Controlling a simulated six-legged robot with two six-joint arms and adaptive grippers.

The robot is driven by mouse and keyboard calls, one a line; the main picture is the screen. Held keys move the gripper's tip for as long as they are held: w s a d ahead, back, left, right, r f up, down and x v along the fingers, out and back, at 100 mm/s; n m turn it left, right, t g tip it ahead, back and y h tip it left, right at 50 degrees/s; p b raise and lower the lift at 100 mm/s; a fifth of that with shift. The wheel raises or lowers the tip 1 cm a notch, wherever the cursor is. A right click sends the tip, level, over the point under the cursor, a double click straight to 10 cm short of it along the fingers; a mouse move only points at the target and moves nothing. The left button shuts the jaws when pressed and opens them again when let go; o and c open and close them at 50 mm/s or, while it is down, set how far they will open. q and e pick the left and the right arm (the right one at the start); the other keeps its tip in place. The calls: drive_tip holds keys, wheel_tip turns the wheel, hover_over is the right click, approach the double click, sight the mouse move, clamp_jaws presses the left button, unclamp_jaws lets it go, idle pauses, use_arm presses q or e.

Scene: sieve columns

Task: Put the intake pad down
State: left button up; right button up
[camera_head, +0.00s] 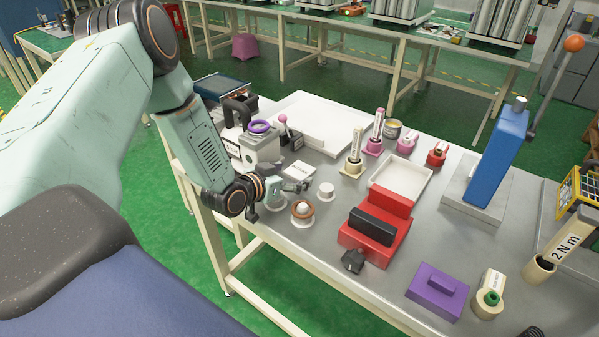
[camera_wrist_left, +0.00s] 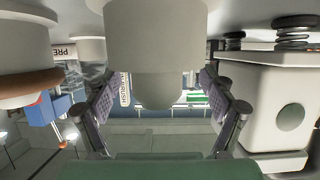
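My left gripper (camera_head: 284,188) is low over the near left part of the grey table. A pale rounded piece (camera_head: 272,191) on a round white base, which looks like the intake pad, is beside its fingers. In the left wrist view this piece (camera_wrist_left: 158,85) hangs from the top of the picture between the two fingers, which are spread with a gap on each side. It seems to stand on its base rather than in a grip. My right gripper is not in view.
A red box (camera_head: 375,235) with a black top, a purple block (camera_head: 437,291) and a white tray (camera_head: 402,182) lie to the right.

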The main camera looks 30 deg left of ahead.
use_arm(q)
drive_tip(key=shift+w+f, duration=0.1)
drive_tip(key=c, duration=0.5)
drive_tip(key=shift+c, duration=1)
